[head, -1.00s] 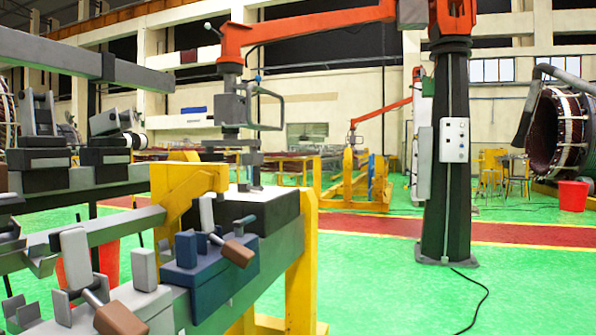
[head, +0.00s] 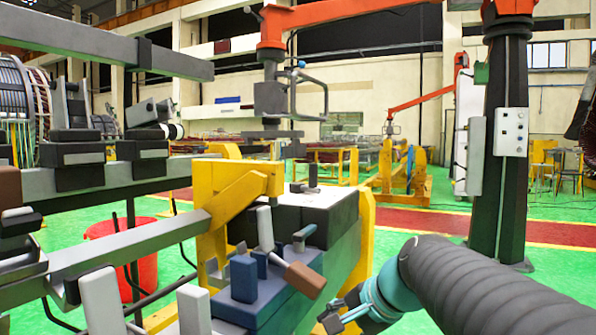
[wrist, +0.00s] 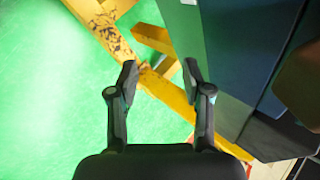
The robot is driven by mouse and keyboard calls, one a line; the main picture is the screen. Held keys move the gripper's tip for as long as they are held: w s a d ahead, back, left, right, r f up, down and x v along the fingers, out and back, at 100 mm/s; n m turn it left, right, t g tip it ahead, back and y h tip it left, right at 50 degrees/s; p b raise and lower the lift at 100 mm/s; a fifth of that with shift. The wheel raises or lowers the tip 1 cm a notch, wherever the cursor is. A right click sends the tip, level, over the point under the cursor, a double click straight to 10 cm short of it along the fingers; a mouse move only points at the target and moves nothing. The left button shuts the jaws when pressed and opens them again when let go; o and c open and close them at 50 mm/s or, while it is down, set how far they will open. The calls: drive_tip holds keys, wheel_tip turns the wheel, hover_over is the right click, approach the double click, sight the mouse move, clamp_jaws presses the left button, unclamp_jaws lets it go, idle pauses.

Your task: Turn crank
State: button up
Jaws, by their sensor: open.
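The crank has a brown handle (head: 304,280) on a short grey rod. It sits on a blue-grey clamp block (head: 262,300) at the near end of the bench fixture in the head view. A brown shape that looks like this handle (wrist: 300,85) shows at the right edge of the wrist view. My gripper (wrist: 160,73) is open, with nothing between its fingers. In the head view my gripper (head: 337,316) is low, just right of the handle and apart from it. Its fingertips are hard to make out there.
A yellow frame (head: 360,225) supports the fixture, and its yellow legs (wrist: 168,90) lie behind my fingers. A second brown handle (head: 10,188) is at the left edge. A red bucket (head: 125,255) stands behind the rails. Green floor (head: 440,262) is open at right.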

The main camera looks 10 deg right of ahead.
drive_tip(key=w+d+r+m+t+y, duration=0.1)
drive_tip(key=w+d+r+m, duration=0.1)
drive_tip(key=w+r+m, duration=0.1)
drive_tip(key=w+d+r+m+t+y+p, duration=0.1)
drive_tip(key=w+d+r+m, duration=0.2)
drive_tip(key=w+r, duration=0.2)
drive_tip(key=w+d+r+m+t+y, duration=0.1)
drive_tip(key=w+r+m, duration=0.3)
drive_tip(key=w, duration=0.4)
drive_tip(key=shift+w+d+r+t, duration=0.1)
drive_tip(key=shift+w+d+t, duration=0.05)
drive_tip(key=shift+d+t, duration=0.55)
drive_tip(key=m+t+y, duration=0.3)
drive_tip(key=m, duration=0.4)
approach(313, 187)
wheel_tip(313, 187, up, 4)
drive_tip(key=s+d, duration=0.2)
drive_tip(key=d, duration=0.1)
drive_tip(key=p+x, duration=0.2)
drive_tip(key=x, duration=1.2)
drive_tip(key=shift+a+r, duration=0.1)
drive_tip(key=shift+a, duration=0.1)
clamp_jaws()
